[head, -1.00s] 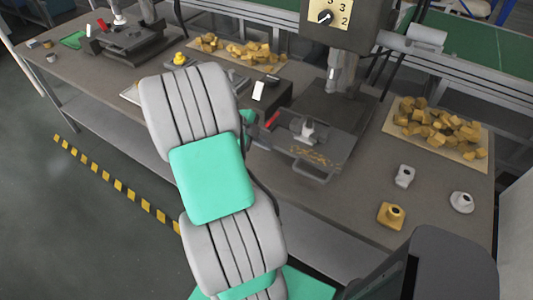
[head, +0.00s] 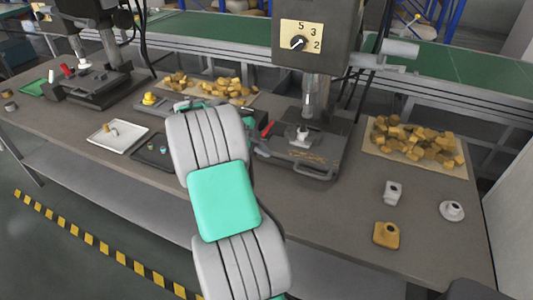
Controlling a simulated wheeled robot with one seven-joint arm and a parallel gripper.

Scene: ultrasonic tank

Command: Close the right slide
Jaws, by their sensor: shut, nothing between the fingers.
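The right slide (head: 296,159) is a dark flat plate at the base of the right drill press (head: 312,95). Its bar handle (head: 316,176) faces the front edge of the bench. Yellowish chips lie on the plate, and a small light part (head: 302,137) stands on it under the spindle. I cannot tell exactly how far the slide stands out. My arm rises in front of the bench, just left of the slide, and covers its left surroundings. My gripper is hidden behind my own arm links, so its fingers and any contact with the slide do not show.
A red lever (head: 268,128) is beside the slide. A mat with yellow blocks (head: 370,148) lies to the right, with a few loose fittings (head: 386,235) in front. A white tray (head: 117,137) and a second press (head: 95,85) are left.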

